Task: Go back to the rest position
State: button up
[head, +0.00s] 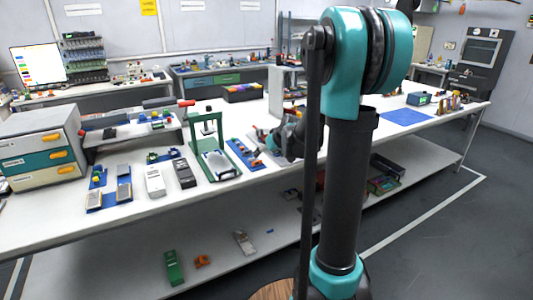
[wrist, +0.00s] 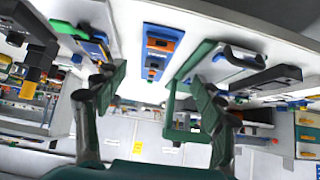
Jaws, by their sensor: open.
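My gripper (head: 270,145) is over the front part of the long white bench (head: 290,162), partly hidden behind my own arm in the head view. In the wrist view my gripper (wrist: 158,75) shows both fingers spread wide, with nothing between them. The wrist picture looks upside down. A green-framed stand (head: 193,150) with a pale piece on its base is left of my gripper. It also shows in the wrist view (wrist: 180,132), behind the right finger. A narrow blue tray (head: 236,148) lies between the stand and my gripper.
Handheld instruments (head: 184,173) and small blue trays (head: 94,208) are left of the stand. A drawer cabinet (head: 45,150) stands at the bench's left end. A blue mat (head: 405,117) lies clear at the right. The lower shelf (head: 205,240) holds several loose items.

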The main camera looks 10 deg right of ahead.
jog(key=s+f+m+g+h, duration=0.1)
jog(key=s+f, duration=0.2)
jog(key=s, duration=0.8)
jog(key=s+d+f+m+g+h, duration=0.1)
jog(key=s+f, duration=0.3)
jog(key=s, duration=0.7)
jog(key=s+f+m+g, duration=0.1)
jog(key=s+f+g, duration=0.1)
jog(key=s, duration=0.9)
jog(key=shift+s+d+f+m+h, duration=0.3)
jog(key=shift+f+h, duration=0.1)
jog(key=shift+f, duration=0.25)
